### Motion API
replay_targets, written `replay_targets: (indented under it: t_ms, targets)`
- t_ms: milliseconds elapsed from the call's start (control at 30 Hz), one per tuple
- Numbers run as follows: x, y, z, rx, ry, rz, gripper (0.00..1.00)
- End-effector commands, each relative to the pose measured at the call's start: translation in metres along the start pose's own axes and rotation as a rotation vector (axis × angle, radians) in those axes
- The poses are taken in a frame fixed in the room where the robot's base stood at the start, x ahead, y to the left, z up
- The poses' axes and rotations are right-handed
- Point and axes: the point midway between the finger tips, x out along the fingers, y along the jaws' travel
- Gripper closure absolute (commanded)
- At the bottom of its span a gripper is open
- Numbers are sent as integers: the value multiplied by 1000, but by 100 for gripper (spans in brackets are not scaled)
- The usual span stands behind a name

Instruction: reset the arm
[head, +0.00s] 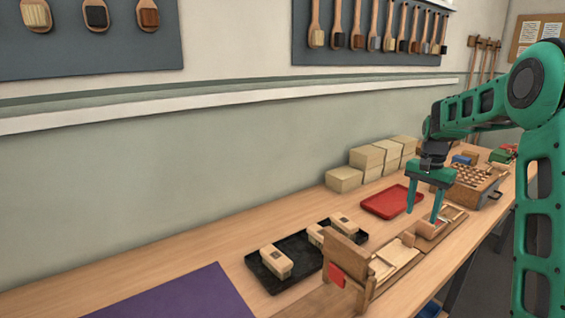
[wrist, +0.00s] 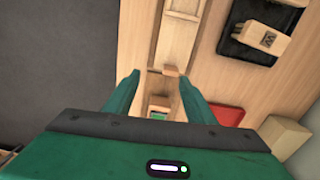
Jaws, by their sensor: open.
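My gripper (head: 423,213) is open, its two green fingers pointing down over the workbench near a low wooden fixture (head: 400,262). A small reddish-brown wooden piece (head: 428,230) lies below the fingers; I cannot tell if they touch it. In the wrist view my gripper (wrist: 158,78) shows nothing held between its fingers. A small wooden block (wrist: 170,71) shows at the fixture's end, near the fingertips. My green arm reaches in from the right in the head view.
A black tray (head: 262,268) with brush blocks (head: 276,261) lies left of the fixture's wooden upright (head: 346,258). A red tray (head: 380,204), stacked tan boxes (head: 344,180) and a peg-filled wooden box (head: 474,180) stand farther back. A purple mat (head: 190,300) lies front left.

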Motion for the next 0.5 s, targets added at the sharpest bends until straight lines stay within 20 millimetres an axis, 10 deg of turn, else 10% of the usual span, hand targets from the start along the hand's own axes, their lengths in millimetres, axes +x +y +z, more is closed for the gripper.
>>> replay_targets:
  t_ms: [500]
  targets:
    - [-52, 168, 128, -194, 26, 41, 50]
